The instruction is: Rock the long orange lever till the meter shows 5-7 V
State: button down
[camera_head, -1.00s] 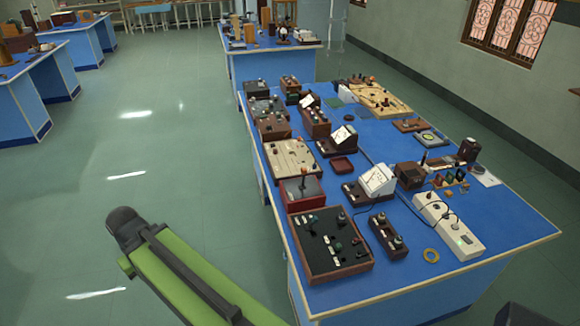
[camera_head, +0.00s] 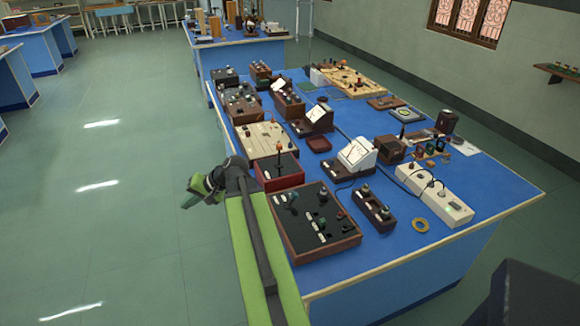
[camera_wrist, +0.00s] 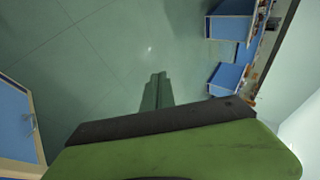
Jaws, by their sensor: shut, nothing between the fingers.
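A small upright lever with an orange tint (camera_head: 279,152) stands on a dark red box with a black top (camera_head: 282,178), near the left edge of the blue bench. A meter with a white slanted face (camera_head: 356,153) stands right of it; its reading is too small to make out. My gripper (camera_head: 191,197) is over the floor, left of the bench and apart from the lever box. In the wrist view my gripper's fingers (camera_wrist: 157,90) are together and empty, pointing over the floor.
A black-topped panel (camera_head: 318,222) with knobs sits in front of the lever box. A pale wooden board (camera_head: 262,138) lies behind it. A white power strip (camera_head: 435,192) is at the right. The floor left of the bench is clear.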

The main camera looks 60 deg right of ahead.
jog(key=s+d+m+t+h+b, duration=0.2)
jog(key=s+d+m+t+b, duration=0.15)
jog(key=d, duration=0.65)
jog(key=s+d+m+t+h+b, duration=0.15)
jog(key=s+d, duration=0.25)
jog(key=d, duration=0.5)
jog(key=m+t+h+b, duration=0.2)
jog(key=m+h+b, duration=0.2)
jog(key=m, duration=0.1)
send_near(279, 155)
jog(key=w+a, duration=0.2)
jog(key=a, duration=0.1)
jog(key=s+d+r+m+t+h, duration=0.1)
jog(key=s+d+m+h, duration=0.25)
jog(key=s+d, duration=0.35)
jog(key=x, duration=0.9)
jog(key=shift+w+a+r+b, duration=0.1)
jog(key=shift+r+b, duration=0.1)
jog(key=shift+b, duration=0.15)
jog(key=shift+w+a+r, duration=0.1)
jog(key=shift+w+a, duration=0.25)
jog(key=shift+a, duration=0.25)
jog(key=shift+w+a, duration=0.3)
jog(key=shift+a, duration=0.35)
jog(key=shift+w+a+h, duration=0.3)
jog(key=shift+w+a, duration=0.1)
jog(key=shift+a, duration=0.1)
